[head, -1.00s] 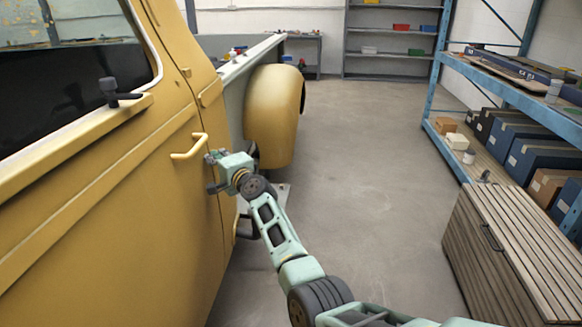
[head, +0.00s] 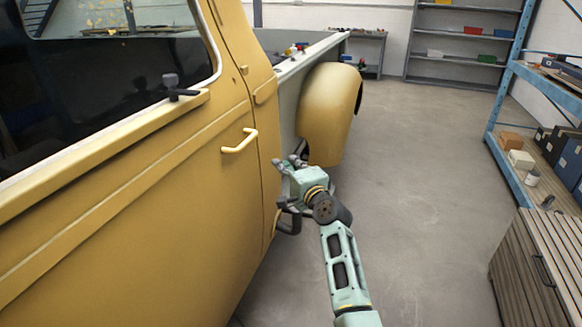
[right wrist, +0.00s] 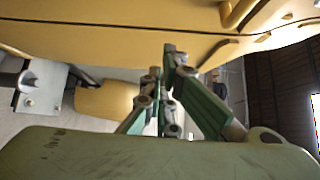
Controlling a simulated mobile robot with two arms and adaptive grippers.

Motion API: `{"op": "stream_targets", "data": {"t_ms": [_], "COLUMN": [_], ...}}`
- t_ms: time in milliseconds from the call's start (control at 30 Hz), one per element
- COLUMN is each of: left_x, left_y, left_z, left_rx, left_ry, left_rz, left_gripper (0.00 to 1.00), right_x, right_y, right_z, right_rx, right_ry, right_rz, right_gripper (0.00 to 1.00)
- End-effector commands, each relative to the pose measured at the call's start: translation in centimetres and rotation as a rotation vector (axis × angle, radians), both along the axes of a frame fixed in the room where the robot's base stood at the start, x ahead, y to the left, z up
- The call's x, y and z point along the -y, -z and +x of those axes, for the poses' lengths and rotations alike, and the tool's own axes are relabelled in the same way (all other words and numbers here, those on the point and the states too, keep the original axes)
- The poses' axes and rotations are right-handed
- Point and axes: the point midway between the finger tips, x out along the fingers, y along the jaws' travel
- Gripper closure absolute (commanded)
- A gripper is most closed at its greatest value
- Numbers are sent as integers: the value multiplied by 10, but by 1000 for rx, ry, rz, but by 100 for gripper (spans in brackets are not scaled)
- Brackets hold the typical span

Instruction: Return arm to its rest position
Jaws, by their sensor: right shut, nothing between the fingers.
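My right arm comes up from the bottom of the head view, and its gripper (head: 287,163) is beside the yellow truck's door (head: 150,225), a little right of and below the door handle (head: 240,141). The gripper is shut and holds nothing. In the right wrist view its fingers (right wrist: 168,62) are close together, in front of the yellow truck body (right wrist: 110,40). The handle (right wrist: 238,14) shows at the top there, apart from the fingers. I cannot tell the exact gap between gripper and door. My left gripper is not in view.
The truck's fender (head: 330,105) stands just beyond the gripper. A slatted wooden chest (head: 535,265) and a blue shelf rack (head: 515,150) with boxes line the right side. Grey shelves (head: 465,50) stand at the back. The concrete floor (head: 420,190) between is clear.

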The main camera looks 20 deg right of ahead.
Motion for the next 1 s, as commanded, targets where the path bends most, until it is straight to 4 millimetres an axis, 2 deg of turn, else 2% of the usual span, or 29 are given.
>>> {"op": "stream_targets", "data": {"t_ms": [200, 400, 467, 533, 567, 633, 767, 800, 867, 900, 1000], "left_x": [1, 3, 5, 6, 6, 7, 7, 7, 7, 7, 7], "left_y": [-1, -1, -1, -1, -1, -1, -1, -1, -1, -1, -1], "left_z": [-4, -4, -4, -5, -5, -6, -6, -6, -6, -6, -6], "left_rx": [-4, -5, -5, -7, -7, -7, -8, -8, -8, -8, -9], "left_ry": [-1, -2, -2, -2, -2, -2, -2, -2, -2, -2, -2], "left_rz": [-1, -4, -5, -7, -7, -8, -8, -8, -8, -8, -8], "left_gripper": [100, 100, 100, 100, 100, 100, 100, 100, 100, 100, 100], "right_x": [2, 3, 2, -1, -3, -8, -19, -22, -27, -29, -36], "right_y": [0, 1, 7, 26, 38, 77, 171, 200, 242, 270, 337], "right_z": [-21, -26, -26, -27, -29, -34, -58, -68, -86, -99, -138], "right_rx": [0, -2, -11, -39, -58, -118, -256, -299, -360, -400, -496], "right_ry": [1, 1, 0, -2, -4, -11, -43, -57, -82, -102, -161], "right_rz": [0, -1, -9, -35, -55, -112, -267, -317, -393, -443, -568], "right_gripper": [100, 100, 100, 100, 100, 100, 100, 100, 100, 100, 100]}}
